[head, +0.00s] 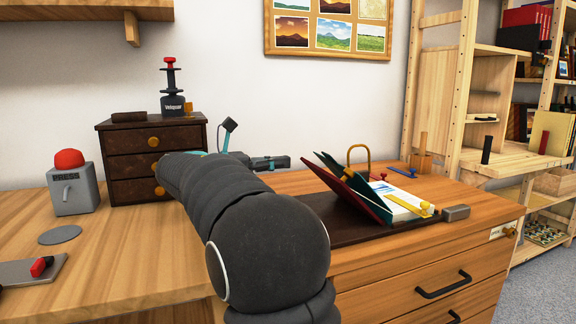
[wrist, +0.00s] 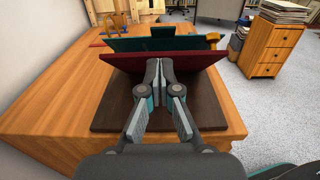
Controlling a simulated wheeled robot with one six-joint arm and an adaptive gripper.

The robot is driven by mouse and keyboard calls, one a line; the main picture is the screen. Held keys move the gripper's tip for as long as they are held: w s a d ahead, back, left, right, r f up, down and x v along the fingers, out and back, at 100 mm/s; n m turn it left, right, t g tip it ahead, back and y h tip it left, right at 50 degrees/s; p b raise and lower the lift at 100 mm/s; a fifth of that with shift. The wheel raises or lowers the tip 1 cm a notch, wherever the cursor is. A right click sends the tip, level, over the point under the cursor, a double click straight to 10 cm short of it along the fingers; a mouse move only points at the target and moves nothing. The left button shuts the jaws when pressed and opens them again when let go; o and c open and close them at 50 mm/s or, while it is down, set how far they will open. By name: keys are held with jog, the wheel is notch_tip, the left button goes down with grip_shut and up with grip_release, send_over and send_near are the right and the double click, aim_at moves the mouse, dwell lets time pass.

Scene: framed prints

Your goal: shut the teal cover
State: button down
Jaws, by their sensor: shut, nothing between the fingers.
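My gripper (head: 282,162) is left of both panels in the head view. In the wrist view my gripper (wrist: 160,64) has its fingertips together, in front of the red panel's face. Whether they touch it I cannot tell. The lower part of the teal cover is hidden there.
A dark mat (head: 330,215) lies under the panels. A dark drawer box (head: 130,145) and a red push button (head: 70,158) stand left. Bare desktop shows left of the mat (wrist: 75,95).

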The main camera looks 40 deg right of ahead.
aim_at(327, 158)
jog(key=b+x, duration=0.1)
jog(key=x, duration=0.6)
jog(key=shift+s+d, duration=0.1)
jog(key=shift+d, duration=0.3)
jog(key=shift+s+d, duration=0.1)
jog(key=shift+d, duration=0.3)
